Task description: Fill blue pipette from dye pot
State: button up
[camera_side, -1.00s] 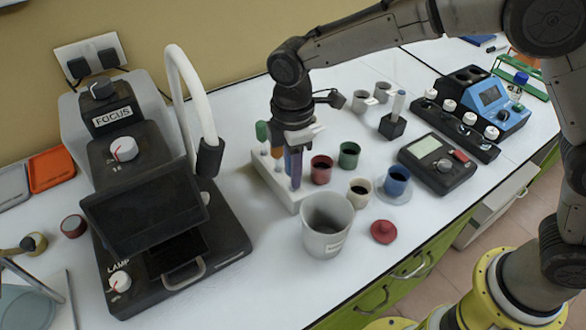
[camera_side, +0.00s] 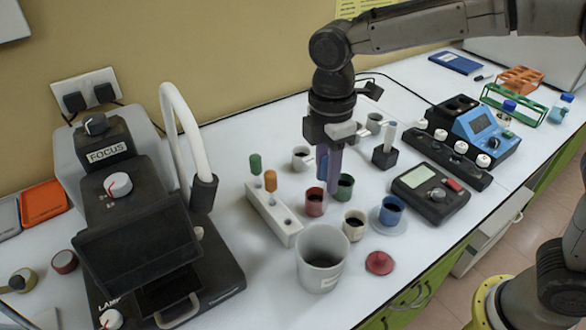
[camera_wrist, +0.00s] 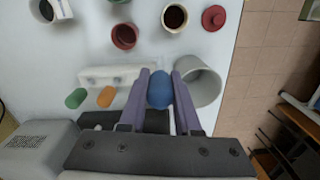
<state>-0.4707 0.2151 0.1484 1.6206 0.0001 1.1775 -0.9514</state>
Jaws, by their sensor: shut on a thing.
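My gripper (camera_side: 332,178) is shut on the blue pipette (camera_side: 321,162) and holds it upright above the table, behind the red pot from the side view. The pipette's blue bulb (camera_wrist: 160,90) sits between the two purple fingers in the wrist view; its tip is hidden. Small pots stand near it: a red pot (camera_side: 314,202), a green pot (camera_side: 344,187), a cream pot with dark contents (camera_side: 355,225) and a blue pot (camera_side: 391,210) on a saucer. No readable label shows which is the dye pot. The white rack (camera_side: 273,216) holds a green and an orange pipette.
A grey beaker (camera_side: 321,262) stands in front of the pots, with a red lid (camera_side: 379,262) beside it. The black microscope-like machine (camera_side: 165,240) fills the left. A dark meter (camera_side: 432,192) and a blue instrument (camera_side: 482,128) stand right. Grey mugs (camera_side: 302,158) stand behind.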

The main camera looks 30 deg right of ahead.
jog(key=s+d+f, duration=0.2)
jog(key=s+d, duration=0.1)
jog(key=d, duration=0.3)
jog(key=shift+m, duration=0.4)
jog(key=shift+s+a, duration=0.1)
dwell(0.5)
grip_shut()
jog(key=shift+f, duration=0.35)
dwell(0.3)
jog(key=shift+f, duration=0.35)
jog(key=shift+f, duration=0.65)
jog(key=shift+f, duration=0.35)
